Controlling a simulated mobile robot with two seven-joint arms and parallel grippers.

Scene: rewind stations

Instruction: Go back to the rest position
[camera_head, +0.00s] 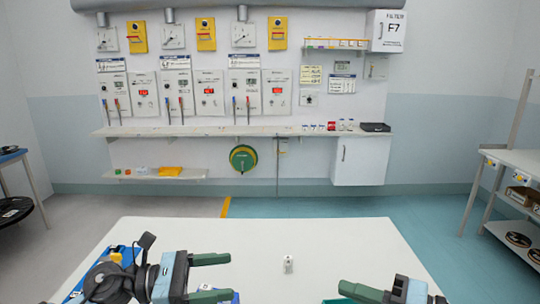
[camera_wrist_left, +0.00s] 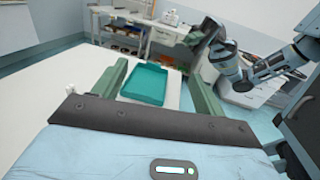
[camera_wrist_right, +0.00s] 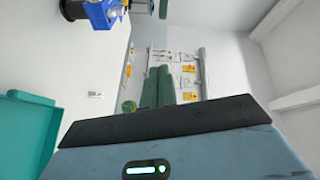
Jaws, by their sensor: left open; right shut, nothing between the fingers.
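My left gripper (camera_head: 222,277) is over the near left part of the white table, its green fingers spread apart with nothing between them. In the left wrist view its open fingers (camera_wrist_left: 158,88) frame a teal tray that lies beyond them. My right gripper (camera_head: 352,290) is at the near right of the table. In the right wrist view its green fingers (camera_wrist_right: 158,88) are together and empty. A small white object (camera_head: 288,264) stands on the table between the two grippers, apart from both.
The teal tray (camera_wrist_left: 145,84) lies on the table (camera_head: 270,235). A blue item (camera_wrist_right: 101,14) is at the table's left, partly hidden by my left arm in the head view. A wall panel with gauges and a shelf (camera_head: 240,131) stands beyond open floor. A shelf rack (camera_head: 508,160) is at right.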

